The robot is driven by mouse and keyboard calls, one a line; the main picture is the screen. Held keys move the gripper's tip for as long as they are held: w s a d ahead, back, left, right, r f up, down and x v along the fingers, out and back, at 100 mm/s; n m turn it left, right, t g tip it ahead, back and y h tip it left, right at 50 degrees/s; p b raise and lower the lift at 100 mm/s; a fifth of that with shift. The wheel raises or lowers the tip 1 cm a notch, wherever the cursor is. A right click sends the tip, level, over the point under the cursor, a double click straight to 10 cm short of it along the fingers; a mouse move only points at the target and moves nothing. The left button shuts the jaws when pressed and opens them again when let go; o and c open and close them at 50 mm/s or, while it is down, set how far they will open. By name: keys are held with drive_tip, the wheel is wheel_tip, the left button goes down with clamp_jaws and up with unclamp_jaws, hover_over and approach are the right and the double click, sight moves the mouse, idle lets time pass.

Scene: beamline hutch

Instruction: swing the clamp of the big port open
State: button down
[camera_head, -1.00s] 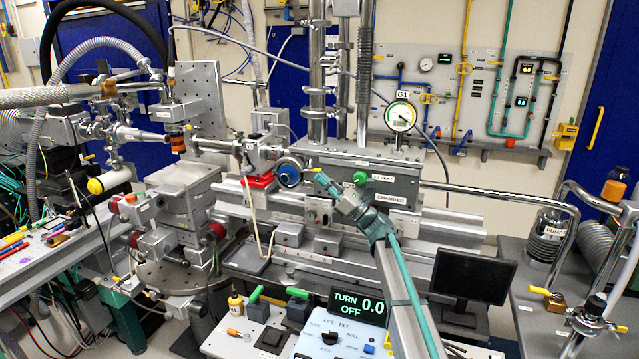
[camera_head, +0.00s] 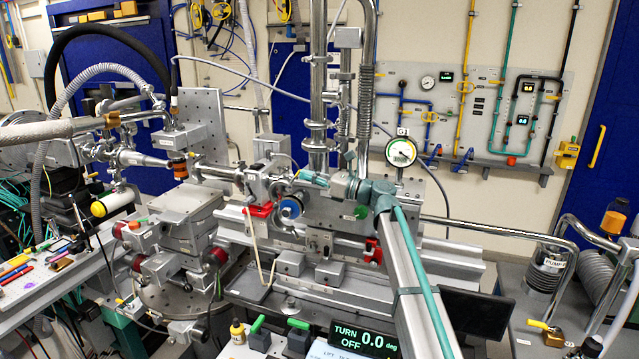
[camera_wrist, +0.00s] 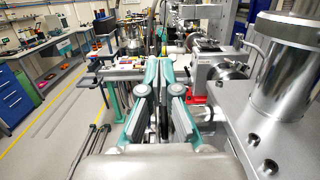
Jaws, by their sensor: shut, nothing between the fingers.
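The grey chamber (camera_head: 400,200) stands at the centre of the head view, with a vertical pipe and a round gauge (camera_head: 401,152) above it. A round blue-rimmed fitting (camera_head: 290,208) sits at its left end. My teal gripper (camera_head: 304,175) is in front of the chamber's upper part, its tips pointing left, just above that fitting. In the wrist view my gripper (camera_wrist: 158,64) is shut and empty, with the chamber's metal parts to its right. I cannot pick out the big port's clamp for certain; my arm covers part of the chamber front.
A red block (camera_head: 258,210) lies left of the blue-rimmed fitting, and shows close to my fingers in the wrist view (camera_wrist: 196,98). A turn display (camera_head: 363,338) stands below. A pump (camera_head: 549,268) and bent pipe are at right. Open floor (camera_wrist: 62,140) shows at left.

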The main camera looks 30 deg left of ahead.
drive_tip(key=shift+s+a+r, duration=0.15)
drive_tip(key=shift+a+r, duration=0.8)
drive_tip(key=shift+a, duration=0.3)
drive_tip(key=shift+d+r, duration=0.1)
